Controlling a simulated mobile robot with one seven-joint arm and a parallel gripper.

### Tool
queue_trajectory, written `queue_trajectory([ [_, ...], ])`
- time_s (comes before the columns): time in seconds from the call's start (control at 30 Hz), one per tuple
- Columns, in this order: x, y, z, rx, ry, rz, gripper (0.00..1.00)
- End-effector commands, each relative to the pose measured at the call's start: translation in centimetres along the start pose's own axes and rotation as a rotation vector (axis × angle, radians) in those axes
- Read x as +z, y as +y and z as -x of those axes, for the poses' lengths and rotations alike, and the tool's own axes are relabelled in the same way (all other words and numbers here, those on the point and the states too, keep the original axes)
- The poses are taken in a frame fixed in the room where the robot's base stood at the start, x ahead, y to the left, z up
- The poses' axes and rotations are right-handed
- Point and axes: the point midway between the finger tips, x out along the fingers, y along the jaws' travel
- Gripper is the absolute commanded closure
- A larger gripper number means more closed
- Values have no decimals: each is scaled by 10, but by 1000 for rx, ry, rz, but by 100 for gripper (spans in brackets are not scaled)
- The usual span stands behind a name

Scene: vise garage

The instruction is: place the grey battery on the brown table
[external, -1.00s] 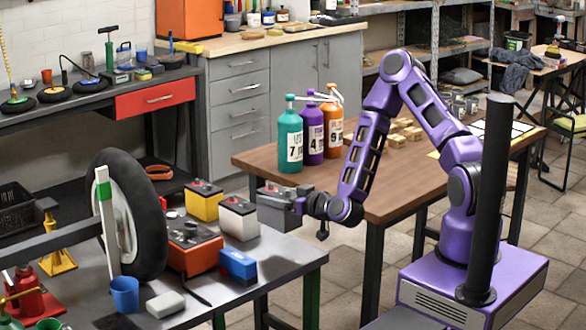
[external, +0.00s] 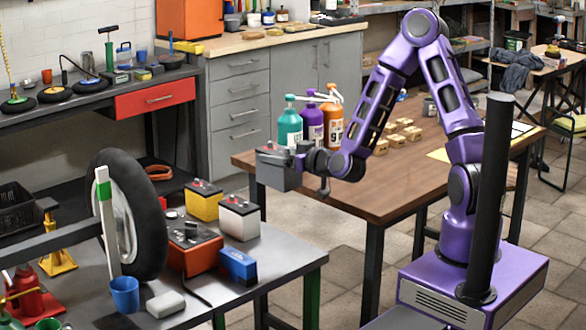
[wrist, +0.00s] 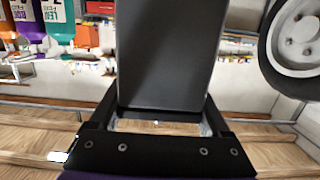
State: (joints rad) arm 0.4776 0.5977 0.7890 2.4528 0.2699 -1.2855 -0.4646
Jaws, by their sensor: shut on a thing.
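The grey battery (external: 276,168) is held in the air at the left end of the brown table (external: 410,192), in front of the pump bottles in the external view. My gripper (external: 302,160) is shut on it from the right. In the wrist view the battery (wrist: 165,55) fills the middle of the picture between the two fingers of my gripper (wrist: 160,122). Brown wooden boards of the tabletop (wrist: 40,150) show low in the wrist view. I cannot tell the exact height of the battery above the tabletop.
Teal (external: 290,128), purple (external: 312,125) and orange (external: 330,128) bottles stand at the table's back left. Several small wooden blocks (external: 400,135) lie farther right. The table's front middle is clear. A grey workbench (external: 270,255) holds a wheel (external: 152,215), a yellow battery (external: 203,203) and a white battery (external: 239,218).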

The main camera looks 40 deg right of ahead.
Motion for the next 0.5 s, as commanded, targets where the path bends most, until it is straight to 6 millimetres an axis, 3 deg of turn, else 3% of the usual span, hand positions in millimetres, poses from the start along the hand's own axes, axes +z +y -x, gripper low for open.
queue_trajectory([
  [0.07, -15, 0, 1, 0, 13, 4, 100],
  [0.5, -40, -1, 5, 0, 10, 2, 100],
])
